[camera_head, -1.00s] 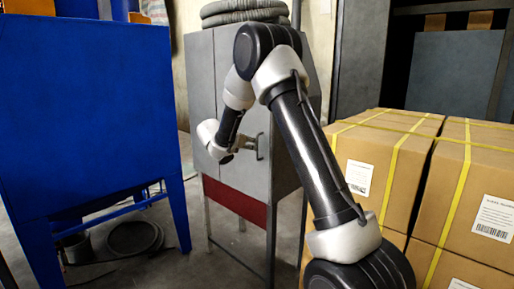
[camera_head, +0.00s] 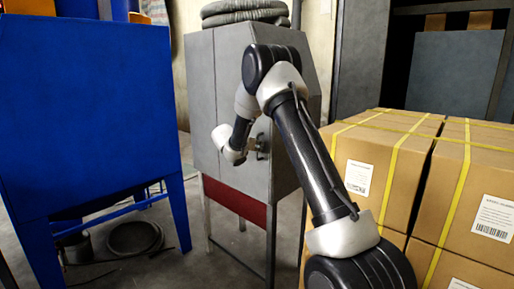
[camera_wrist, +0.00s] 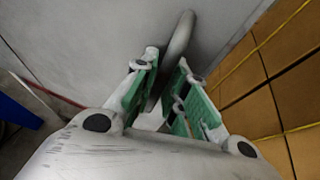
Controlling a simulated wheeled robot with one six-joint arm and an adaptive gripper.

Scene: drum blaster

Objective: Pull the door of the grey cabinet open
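The grey cabinet (camera_head: 204,90) stands on legs at the centre of the head view, with a dark red band (camera_head: 234,202) below its front. Its door looks shut. The bar handle (camera_wrist: 181,36) of the door shows in the wrist view as a grey upright bar. My gripper (camera_wrist: 168,62) is at the handle, with one green-padded finger on each side of it. The fingers are apart, and a gap shows between the bar and the pads. In the head view my gripper (camera_head: 258,146) covers most of the handle.
A blue machine (camera_head: 90,110) on legs stands at the left. Strapped cardboard boxes (camera_head: 400,165) are stacked at the right, close to my arm and the cabinet's side. A coiled grey hose (camera_head: 245,14) lies on top of the cabinet. Some floor is free before the cabinet.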

